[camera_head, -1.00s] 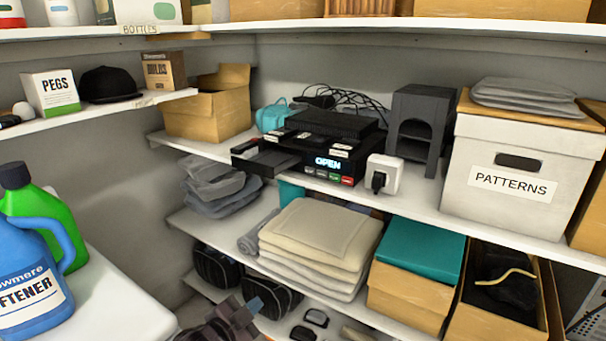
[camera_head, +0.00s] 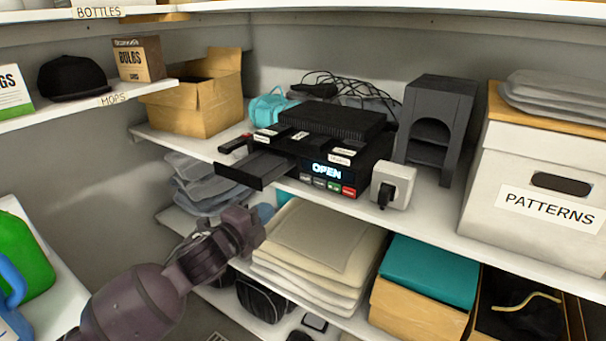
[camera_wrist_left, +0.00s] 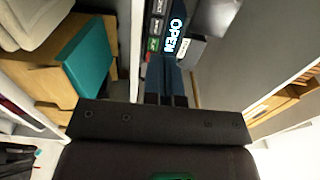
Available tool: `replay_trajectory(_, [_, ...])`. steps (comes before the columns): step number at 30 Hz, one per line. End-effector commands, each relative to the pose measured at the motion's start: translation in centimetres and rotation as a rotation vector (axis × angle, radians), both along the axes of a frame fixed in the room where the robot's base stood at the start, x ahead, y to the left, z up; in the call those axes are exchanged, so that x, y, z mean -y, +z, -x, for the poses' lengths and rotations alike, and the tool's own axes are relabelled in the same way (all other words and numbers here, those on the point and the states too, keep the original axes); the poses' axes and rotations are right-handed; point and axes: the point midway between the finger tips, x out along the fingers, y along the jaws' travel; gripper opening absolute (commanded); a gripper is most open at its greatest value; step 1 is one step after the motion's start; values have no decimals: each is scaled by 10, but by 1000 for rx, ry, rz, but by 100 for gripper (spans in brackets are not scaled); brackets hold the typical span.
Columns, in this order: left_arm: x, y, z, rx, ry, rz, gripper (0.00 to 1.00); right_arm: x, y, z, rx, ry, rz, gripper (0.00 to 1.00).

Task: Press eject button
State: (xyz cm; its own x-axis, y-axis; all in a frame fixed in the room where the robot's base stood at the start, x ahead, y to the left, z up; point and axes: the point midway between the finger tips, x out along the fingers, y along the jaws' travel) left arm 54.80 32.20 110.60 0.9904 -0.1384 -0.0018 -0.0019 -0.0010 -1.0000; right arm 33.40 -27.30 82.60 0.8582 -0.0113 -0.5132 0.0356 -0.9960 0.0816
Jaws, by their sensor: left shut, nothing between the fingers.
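A black disc player (camera_head: 372,160) stands on the middle shelf with its tray (camera_head: 250,168) slid out at the left. Its lit display (camera_head: 327,170) reads OPEN, and this display also shows in the left wrist view (camera_wrist_left: 174,36). Below the display is a row of small buttons (camera_head: 320,183), with a red one (camera_head: 348,191) at the right end. Their labels are too small to read. My left gripper (camera_head: 262,214) is shut and empty, below and left of the player, apart from the buttons. Its fingers also show in the left wrist view (camera_wrist_left: 166,99). My right gripper is out of view.
A white plug adapter (camera_head: 392,184) stands right of the player, near the shelf edge. Folded cream blankets (camera_head: 325,240) and a teal-lidded box (camera_head: 430,270) lie on the shelf below. A grey arched stand (camera_head: 437,120) and a PATTERNS box (camera_head: 540,205) are farther right.

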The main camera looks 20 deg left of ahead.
Motion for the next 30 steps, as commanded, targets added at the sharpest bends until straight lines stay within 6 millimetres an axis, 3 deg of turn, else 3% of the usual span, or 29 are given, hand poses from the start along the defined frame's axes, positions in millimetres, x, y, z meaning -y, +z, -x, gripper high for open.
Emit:
replay_trajectory(19, [1, 0, -5, 0, 0, 0, 0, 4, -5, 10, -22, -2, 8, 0])
replay_trajectory(30, [9, 1, -59, 1, 0, 1, 0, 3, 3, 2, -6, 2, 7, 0])
